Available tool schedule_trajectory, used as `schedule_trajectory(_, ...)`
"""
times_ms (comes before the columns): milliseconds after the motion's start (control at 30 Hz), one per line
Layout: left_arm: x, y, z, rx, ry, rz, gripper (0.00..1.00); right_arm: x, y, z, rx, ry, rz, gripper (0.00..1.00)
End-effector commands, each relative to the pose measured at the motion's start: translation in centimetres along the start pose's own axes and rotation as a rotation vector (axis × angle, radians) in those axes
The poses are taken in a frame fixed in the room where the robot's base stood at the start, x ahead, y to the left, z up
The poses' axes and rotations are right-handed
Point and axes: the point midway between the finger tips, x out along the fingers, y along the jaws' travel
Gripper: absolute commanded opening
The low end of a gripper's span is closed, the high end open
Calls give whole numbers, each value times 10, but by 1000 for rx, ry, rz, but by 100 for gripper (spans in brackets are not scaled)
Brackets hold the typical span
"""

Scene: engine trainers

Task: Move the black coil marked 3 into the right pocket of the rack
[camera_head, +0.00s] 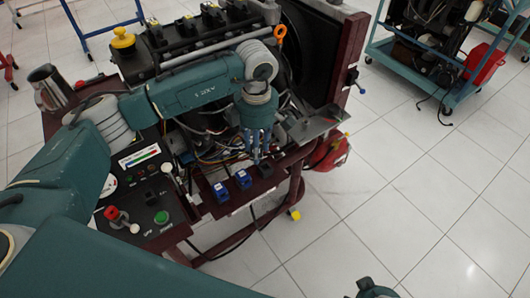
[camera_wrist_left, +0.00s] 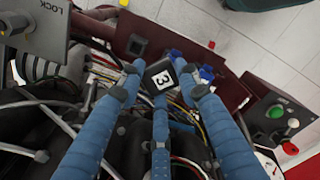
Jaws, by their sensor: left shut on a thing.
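In the left wrist view, the black coil marked 3 (camera_wrist_left: 160,77) sits between the blue fingers of my left gripper (camera_wrist_left: 160,90), its white number label facing the camera. In the head view my left gripper (camera_head: 257,154) points down above the wiring, just behind the rack (camera_head: 233,202); I cannot make out the coil there. The rack holds two blue coils, one on the left (camera_head: 221,192) and one in the middle (camera_head: 243,179). Its right pocket (camera_head: 265,170) looks dark and empty; it also shows as a dark square in the wrist view (camera_wrist_left: 137,45). Part of my right gripper (camera_head: 375,290) shows at the bottom edge.
The engine (camera_head: 205,35) and loose wires lie behind and around my left gripper. A metal plate (camera_head: 316,124) juts out to the right of the rack. A control panel with a green button (camera_head: 162,216) is at left. Floor in front is clear.

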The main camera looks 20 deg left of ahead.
Motion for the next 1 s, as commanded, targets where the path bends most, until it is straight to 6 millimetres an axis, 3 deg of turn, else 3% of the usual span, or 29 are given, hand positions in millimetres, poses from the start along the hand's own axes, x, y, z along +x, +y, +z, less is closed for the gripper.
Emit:
schedule_trajectory(33,10,7,4,-68,-3,1,2,0,0,-1,1,9,1,40)
schedule_trajectory(200,21,26,14,-315,-9,-3,2,-16,2,-5,3,26,5,40)
schedule_trajectory(367,26,39,20,-490,-14,-7,2,-9,2,-2,4,26,5,40)
schedule_trajectory(667,25,46,24,-598,-16,-11,2,38,0,9,1,7,2,40)
schedule_trajectory(1000,25,47,24,-617,-16,-12,2,130,-5,48,-6,-35,-4,40)
